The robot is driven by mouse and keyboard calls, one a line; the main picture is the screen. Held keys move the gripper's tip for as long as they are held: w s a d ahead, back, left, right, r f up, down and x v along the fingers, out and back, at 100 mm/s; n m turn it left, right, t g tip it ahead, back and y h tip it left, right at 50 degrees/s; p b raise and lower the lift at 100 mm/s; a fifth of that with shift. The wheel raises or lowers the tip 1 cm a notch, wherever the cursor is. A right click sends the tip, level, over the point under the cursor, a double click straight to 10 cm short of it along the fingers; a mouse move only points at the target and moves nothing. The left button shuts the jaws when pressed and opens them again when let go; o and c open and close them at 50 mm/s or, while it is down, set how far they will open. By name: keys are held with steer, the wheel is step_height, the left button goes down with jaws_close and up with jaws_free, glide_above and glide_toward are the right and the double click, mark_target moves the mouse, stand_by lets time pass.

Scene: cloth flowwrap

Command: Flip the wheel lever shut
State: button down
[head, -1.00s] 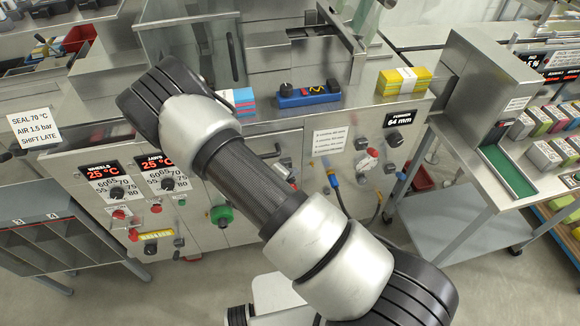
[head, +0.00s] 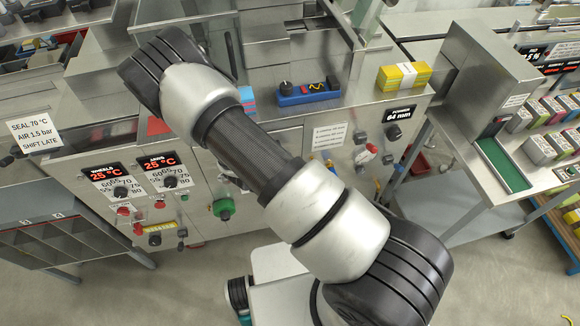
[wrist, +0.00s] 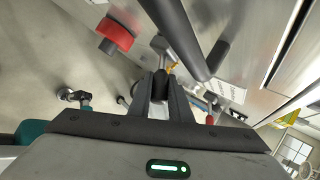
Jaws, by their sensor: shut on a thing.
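In the wrist view my gripper (wrist: 163,105) is shut on the black grip of a lever (wrist: 160,86). The lever's pale metal shank runs away from the fingertips, close to the steel machine front. I cannot read a label beside it, so whether it is the wheel lever is unclear. In the head view my arm hides the gripper and the held lever. The wheels display (head: 106,174), reading 25 °C, is on the panel left of my arm.
A red knob (wrist: 115,34) and a dark bar (wrist: 181,38) stand close to my gripper. A green knob (head: 223,209) is on the machine front. A blue tray (head: 308,94) and a yellow stack (head: 403,77) sit above. Floor in front is open.

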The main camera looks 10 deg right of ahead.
steer(key=c, duration=1.6)
jaws_free()
steer(key=p+v, duration=0.1)
steer(key=v, duration=1.6)
steer(key=shift+s+r, duration=0.15)
steer(key=shift+s, duration=0.05)
